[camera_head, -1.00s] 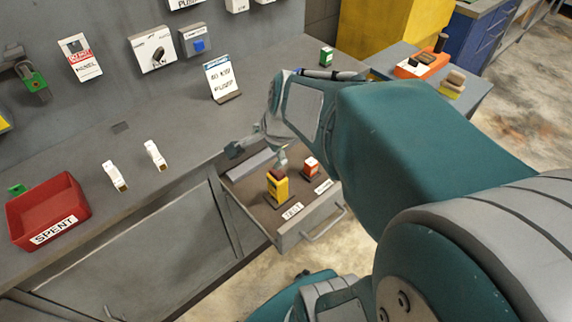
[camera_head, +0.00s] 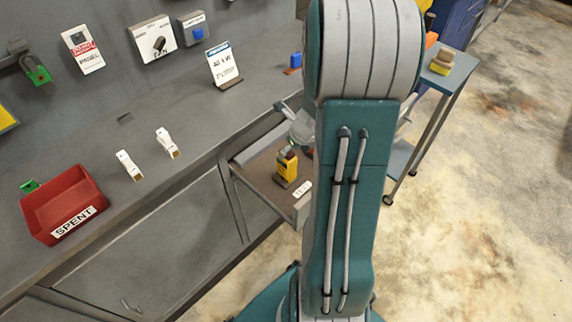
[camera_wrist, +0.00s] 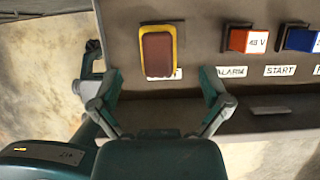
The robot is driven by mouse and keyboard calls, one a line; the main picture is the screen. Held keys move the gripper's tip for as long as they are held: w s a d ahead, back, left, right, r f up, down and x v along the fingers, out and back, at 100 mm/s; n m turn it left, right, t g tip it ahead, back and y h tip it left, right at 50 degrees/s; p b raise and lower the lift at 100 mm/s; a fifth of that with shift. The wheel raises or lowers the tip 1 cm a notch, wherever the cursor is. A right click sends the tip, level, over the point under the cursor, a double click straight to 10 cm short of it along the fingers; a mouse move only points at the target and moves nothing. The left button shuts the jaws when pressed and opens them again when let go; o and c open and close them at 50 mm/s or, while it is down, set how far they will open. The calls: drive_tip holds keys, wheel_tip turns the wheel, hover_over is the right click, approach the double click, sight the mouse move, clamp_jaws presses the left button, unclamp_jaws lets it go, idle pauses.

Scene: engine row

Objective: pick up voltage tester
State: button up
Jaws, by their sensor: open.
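The voltage tester appears to be the yellow device with a dark red-brown top (camera_head: 287,165). It stands upright in the open drawer (camera_head: 256,187). In the wrist view the tester (camera_wrist: 160,52) is seen from above, left of centre. My gripper (camera_wrist: 160,76) is open, with one finger to each side of the tester's near end and gaps between. Nothing is held. In the head view my gripper (camera_head: 300,128) is partly hidden behind my arm, close above the drawer.
A red 48 V block (camera_wrist: 248,40) and a blue block (camera_wrist: 299,38) stand right of the tester, behind the ALARM and START labels. A red SPENT tray (camera_head: 93,214) and two white pieces sit on the bench. A side table (camera_head: 455,78) stands right of my arm.

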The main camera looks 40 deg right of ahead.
sight(287, 168)
drive_tip(key=shift+w+a+f, duration=0.15)
drive_tip(key=shift+f, duration=0.25)
drive_tip(key=x, duration=0.3)
drive_tip(key=shift+w+f, duration=0.2)
drive_tip(key=shift+w, duration=0.05)
drive_tip(key=shift+w+f, duration=0.15)
drive_tip(key=shift+f, duration=0.3)
clamp_jaws()
